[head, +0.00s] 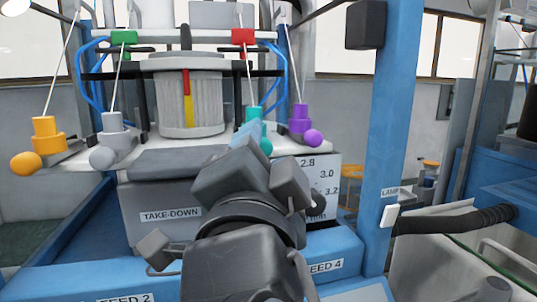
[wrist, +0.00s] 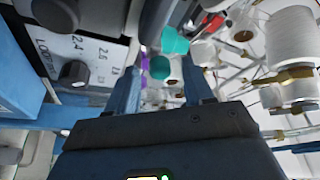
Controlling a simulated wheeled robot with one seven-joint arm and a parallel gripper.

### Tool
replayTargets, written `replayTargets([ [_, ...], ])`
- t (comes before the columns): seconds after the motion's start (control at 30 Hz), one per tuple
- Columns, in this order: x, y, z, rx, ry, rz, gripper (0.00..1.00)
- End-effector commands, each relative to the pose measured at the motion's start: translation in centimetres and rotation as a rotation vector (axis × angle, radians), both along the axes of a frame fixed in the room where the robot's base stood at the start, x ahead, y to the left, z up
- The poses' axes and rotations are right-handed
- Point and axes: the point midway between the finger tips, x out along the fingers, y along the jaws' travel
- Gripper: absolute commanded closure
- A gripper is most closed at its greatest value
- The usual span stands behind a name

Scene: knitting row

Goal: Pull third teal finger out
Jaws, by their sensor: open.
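The teal finger (head: 254,113), a stepped knob with a round ball end, is third from the left on the white ring of the machine, partly hidden by my gripper (head: 248,134). In the wrist view its teal body (wrist: 175,42) and ball (wrist: 160,67) show. My gripper (wrist: 160,68) is open, and the ball appears between its two blue fingers in that picture. I cannot tell whether they touch it. The orange finger (head: 43,127), grey finger (head: 112,122) and purple finger (head: 300,113) stand along the same ring; the purple one (wrist: 143,62) shows close behind the left gripper finger.
A grey take-down box (head: 160,200) lies below the ring. A dial panel (head: 322,170) with numbers is right of my gripper, close to it in the wrist view. A blue post (head: 395,130) rises at the right. White cones (wrist: 292,35) and rods fill the wrist view's right.

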Motion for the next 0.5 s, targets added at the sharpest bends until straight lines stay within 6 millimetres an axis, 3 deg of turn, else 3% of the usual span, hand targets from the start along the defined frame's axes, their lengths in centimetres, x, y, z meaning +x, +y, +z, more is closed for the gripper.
replayTargets([
  [0.23,-0.9,0.1,-0.3,0.000,0.000,0.001,0.48],
  [0.5,-5.1,0.3,-1.4,0.001,0.000,0.002,0.48],
])
